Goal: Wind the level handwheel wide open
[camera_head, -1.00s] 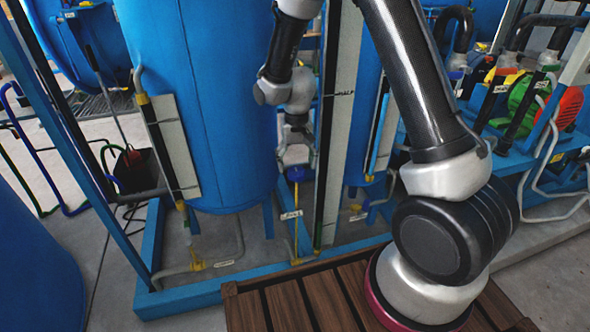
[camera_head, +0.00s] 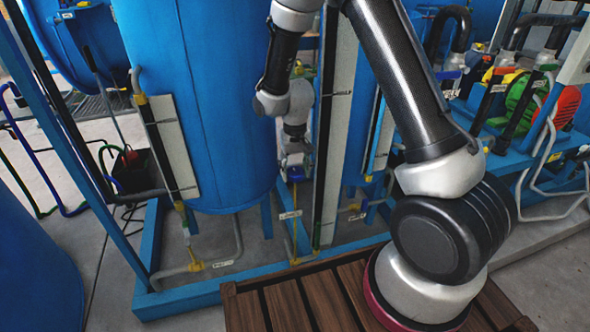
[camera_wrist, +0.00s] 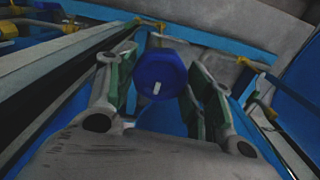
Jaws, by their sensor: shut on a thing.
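The handwheel (camera_wrist: 160,72) is a small round blue knob with a white mark on its face. In the wrist view it sits between the two green-padded fingers of my gripper (camera_wrist: 164,82), which is shut on it. In the head view my gripper (camera_head: 295,166) points down beside the large blue tank and largely hides the handwheel. A bit of blue shows below the fingers, above a thin yellow pipe with a white tag (camera_head: 290,214).
The blue tank (camera_head: 195,110) stands just left of my arm. A tall level strip (camera_head: 333,130) stands close on its right. A blue frame (camera_head: 190,300) and wooden slatted platform (camera_head: 310,305) lie below. Pumps and hoses (camera_head: 520,100) are at right.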

